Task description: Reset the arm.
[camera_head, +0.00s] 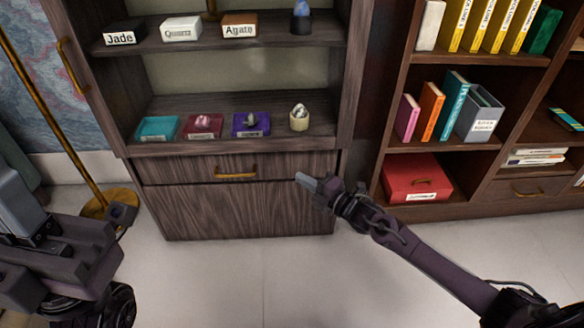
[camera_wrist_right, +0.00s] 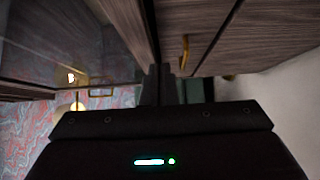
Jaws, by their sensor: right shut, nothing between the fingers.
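My right arm reaches in from the lower right in the head view. Its gripper (camera_head: 308,182) is shut and empty, in front of the wooden cabinet's lower part, close to the right end of the drawer (camera_head: 160,168). In the right wrist view the same gripper (camera_wrist_right: 162,84) shows with its dark fingers together, and a brass drawer handle (camera_wrist_right: 185,50) lies just beyond them. The drawer looks closed, and its handle (camera_head: 236,175) also shows in the head view, left of the gripper. My left gripper is not in view.
Cabinet shelves hold labelled boxes, Jade (camera_head: 124,33), Quartz (camera_head: 181,29) and Agate (camera_head: 240,25), and below them teal (camera_head: 157,128), red (camera_head: 203,125) and purple (camera_head: 251,124) trays. A bookshelf (camera_head: 395,150) with a red box (camera_head: 415,176) stands right. A brass lamp pole (camera_head: 50,105) stands left. Pale floor (camera_head: 240,280) is open.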

